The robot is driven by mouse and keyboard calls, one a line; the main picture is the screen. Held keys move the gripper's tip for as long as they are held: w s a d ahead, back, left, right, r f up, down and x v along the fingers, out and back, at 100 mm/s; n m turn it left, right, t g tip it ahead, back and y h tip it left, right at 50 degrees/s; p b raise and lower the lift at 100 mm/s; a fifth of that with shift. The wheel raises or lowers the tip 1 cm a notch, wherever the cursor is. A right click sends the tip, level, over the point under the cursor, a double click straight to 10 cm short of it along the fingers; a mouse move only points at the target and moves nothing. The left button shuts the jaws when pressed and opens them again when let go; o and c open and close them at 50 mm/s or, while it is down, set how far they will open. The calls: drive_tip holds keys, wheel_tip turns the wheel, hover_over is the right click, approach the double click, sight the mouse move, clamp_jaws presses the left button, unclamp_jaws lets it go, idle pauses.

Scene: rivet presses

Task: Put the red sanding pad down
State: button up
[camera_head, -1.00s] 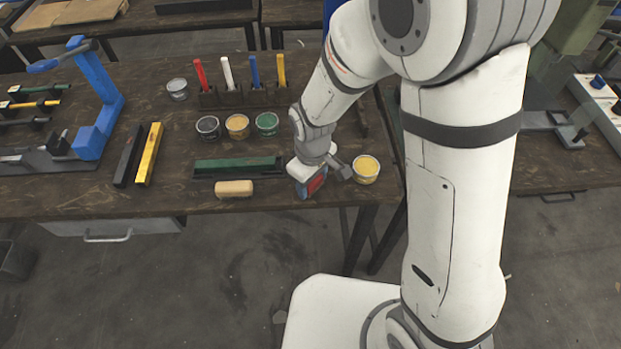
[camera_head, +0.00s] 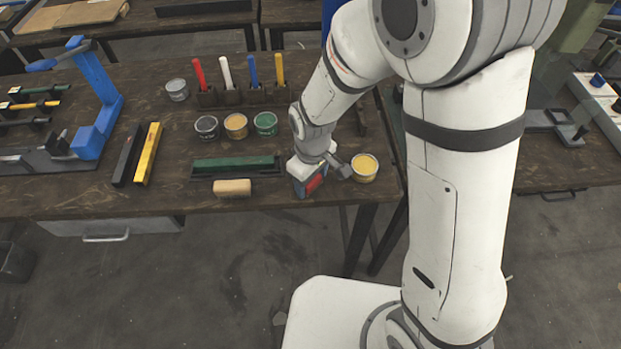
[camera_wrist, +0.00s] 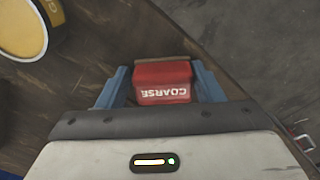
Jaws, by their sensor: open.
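The red sanding pad (camera_wrist: 162,82), with the white word COARSE on it, rests on the dark wooden bench in the wrist view. It sits between the two blue fingers of my gripper (camera_wrist: 160,85), which is open around it. A narrow gap shows at the pad's sides. In the head view my gripper (camera_head: 308,180) is low over the bench near its front edge. A bit of the red pad (camera_head: 316,183) shows there, mostly hidden by the gripper.
A yellow-topped tin (camera_head: 365,168) stands just right of my gripper. A tan block (camera_head: 232,187) and a long green bar (camera_head: 235,163) lie to its left. Several more tins stand behind. The front bench edge (camera_head: 270,207) is close to my gripper.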

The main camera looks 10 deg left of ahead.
drive_tip(key=shift+s+d+f, duration=0.15)
drive_tip(key=shift+s+f, duration=0.35)
drive_tip(key=shift+f, duration=0.2)
drive_tip(key=shift+w+r+p, duration=0.1)
drive_tip(key=shift+r+p, duration=0.45)
wheel_tip(320, 180, up, 12)
drive_tip(key=r, duration=0.1)
drive_tip(key=s+d+r+m, duration=0.2)
drive_tip(key=d+m, duration=0.2)
drive_tip(key=d, duration=0.3)
drive_tip(key=s+d+r+m+t, duration=0.1)
drive_tip(key=s+d+r+m, duration=0.1)
drive_tip(key=d, duration=0.5)
drive_tip(key=s+d+r+m+t, duration=0.1)
drive_tip(key=d+r+m, duration=0.3)
drive_tip(key=d, duration=0.4)
drive_tip(key=shift+s+m+p, duration=0.4)
drive_tip(key=shift+s+m, duration=0.5)
drive_tip(key=shift+w, duration=0.1)
drive_tip(key=shift+c, duration=0.2)
